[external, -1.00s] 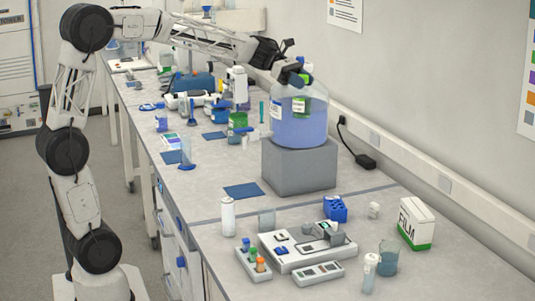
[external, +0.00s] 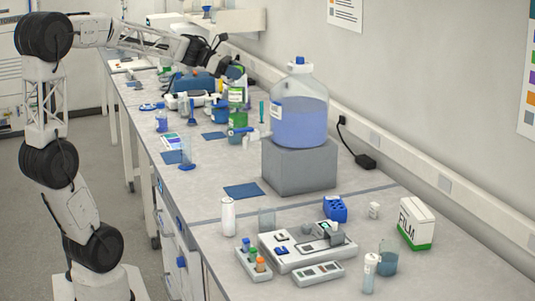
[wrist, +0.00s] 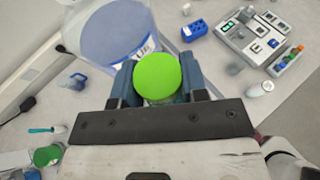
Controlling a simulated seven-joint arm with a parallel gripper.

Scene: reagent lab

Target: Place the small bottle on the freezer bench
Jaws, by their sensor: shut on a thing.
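My gripper (external: 230,68) is shut on a small bottle (external: 237,95) with a green cap and a green label. It holds the bottle above the long bench, left of the large carboy. In the wrist view the bottle's round green cap (wrist: 157,76) sits between the two blue-grey fingers of my gripper (wrist: 157,85), and most of its body is hidden below the cap. The long grey bench (external: 210,205) runs away toward the back. I cannot tell which surface is the freezer bench.
A large carboy of blue liquid (external: 300,118) stands on a grey block (external: 298,168). Another green container (external: 237,124), bottles and racks crowd the bench behind. A FILM box (external: 416,225), a blue rack (external: 336,208) and a grey device (external: 300,255) are in front. Bare bench lies near the blue mat (external: 243,190).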

